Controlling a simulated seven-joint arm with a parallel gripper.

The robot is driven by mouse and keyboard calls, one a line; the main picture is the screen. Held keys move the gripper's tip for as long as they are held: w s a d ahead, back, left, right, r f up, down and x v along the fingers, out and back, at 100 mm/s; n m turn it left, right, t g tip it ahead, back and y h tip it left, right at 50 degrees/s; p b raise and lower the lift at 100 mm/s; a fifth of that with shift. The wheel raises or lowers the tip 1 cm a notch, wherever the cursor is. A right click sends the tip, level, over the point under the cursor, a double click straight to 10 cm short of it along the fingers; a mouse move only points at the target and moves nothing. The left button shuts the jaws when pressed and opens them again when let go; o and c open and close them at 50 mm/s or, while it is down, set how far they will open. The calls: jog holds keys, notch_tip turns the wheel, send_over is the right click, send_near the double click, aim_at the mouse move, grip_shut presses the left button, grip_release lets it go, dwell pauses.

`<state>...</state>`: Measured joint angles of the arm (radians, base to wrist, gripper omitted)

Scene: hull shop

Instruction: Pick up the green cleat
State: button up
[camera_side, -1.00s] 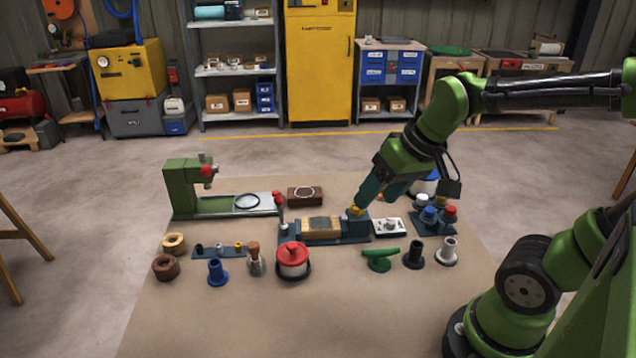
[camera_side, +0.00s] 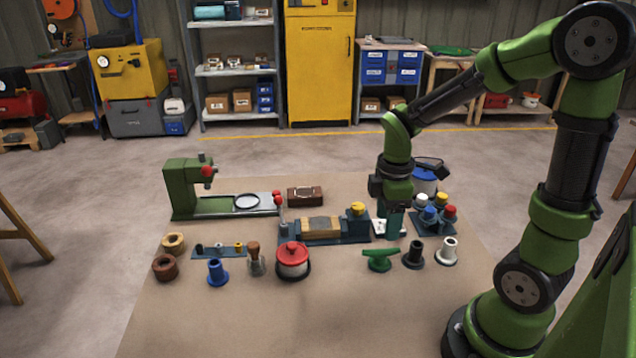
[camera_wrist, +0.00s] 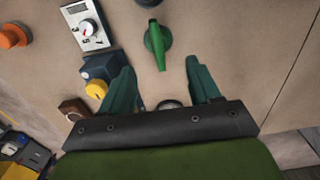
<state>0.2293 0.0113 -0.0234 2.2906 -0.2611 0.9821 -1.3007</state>
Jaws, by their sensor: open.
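The green cleat (camera_side: 380,259) stands on the mat toward the front, with a round base and a long bar on top. It also shows in the wrist view (camera_wrist: 157,42), ahead of the fingertips and roughly between their lines. My gripper (camera_side: 391,232) points down behind the cleat and a little to its right, over the white dial box. In the wrist view my gripper (camera_wrist: 160,65) has its two dark green fingers spread wide, with nothing held between them. The gripper is apart from the cleat.
A black flanged bushing (camera_side: 413,254) and a white one (camera_side: 447,251) stand right of the cleat. A red-lidded pot (camera_side: 293,261) stands to its left. The white dial box (camera_side: 401,226) and the blue vise (camera_side: 357,226) lie behind. The mat in front is clear.

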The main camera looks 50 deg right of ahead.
aim_at(382, 251)
jog(key=f, duration=1)
jog(key=shift+w+d+f, duration=0.1)
jog(key=shift+w, duration=0.1)
jog(key=shift+c, duration=0.3)
jog(key=c, duration=0.8)
